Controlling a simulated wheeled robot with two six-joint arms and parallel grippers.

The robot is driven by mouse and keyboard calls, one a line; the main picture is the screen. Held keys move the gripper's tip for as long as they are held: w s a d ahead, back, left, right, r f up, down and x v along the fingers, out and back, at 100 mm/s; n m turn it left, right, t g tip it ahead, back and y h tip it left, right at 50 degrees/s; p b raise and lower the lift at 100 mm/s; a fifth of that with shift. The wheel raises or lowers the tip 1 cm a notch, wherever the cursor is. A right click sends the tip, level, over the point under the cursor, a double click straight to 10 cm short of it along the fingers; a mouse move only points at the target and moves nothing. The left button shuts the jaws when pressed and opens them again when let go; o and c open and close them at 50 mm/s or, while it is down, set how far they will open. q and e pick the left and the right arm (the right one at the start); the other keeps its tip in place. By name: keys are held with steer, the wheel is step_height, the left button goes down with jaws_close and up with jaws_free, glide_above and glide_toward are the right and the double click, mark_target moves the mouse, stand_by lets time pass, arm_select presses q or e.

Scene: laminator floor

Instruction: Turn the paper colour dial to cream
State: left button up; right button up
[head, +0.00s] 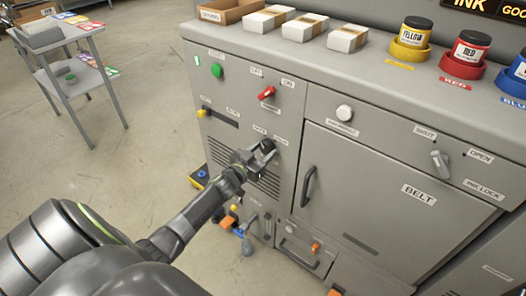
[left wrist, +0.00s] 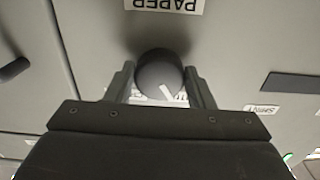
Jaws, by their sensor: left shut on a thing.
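The paper colour dial is a dark round knob (left wrist: 158,68) with a white pointer mark, under an upside-down PAPER label (left wrist: 165,5) in the left wrist view. The pointer slants toward the lower right of that picture. My left gripper (left wrist: 160,88) has one finger on each side of the dial and is shut on it. In the head view my left gripper (head: 258,157) is at the grey machine's front panel, below small labels (head: 270,135) that are hard to read. The gripper largely hides the dial there. My right gripper is not in view.
The machine front also has a green button (head: 216,71), a red switch (head: 267,93), a white knob (head: 344,112) and a BELT door (head: 390,200). A dark door handle (head: 309,186) stands out just right of my gripper. Ink pots and paper packs stand on top.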

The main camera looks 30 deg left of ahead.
arm_select(q)
steer(key=m, duration=0.7)
steer(key=shift+a+m+b, duration=0.1)
steer(key=shift+m+b, duration=0.3)
steer(key=shift+m, duration=1.2)
steer(key=m, duration=0.2)
steer(key=shift+m+b, duration=0.3)
steer(key=shift+b, duration=0.05)
steer(key=shift+m, duration=0.4)
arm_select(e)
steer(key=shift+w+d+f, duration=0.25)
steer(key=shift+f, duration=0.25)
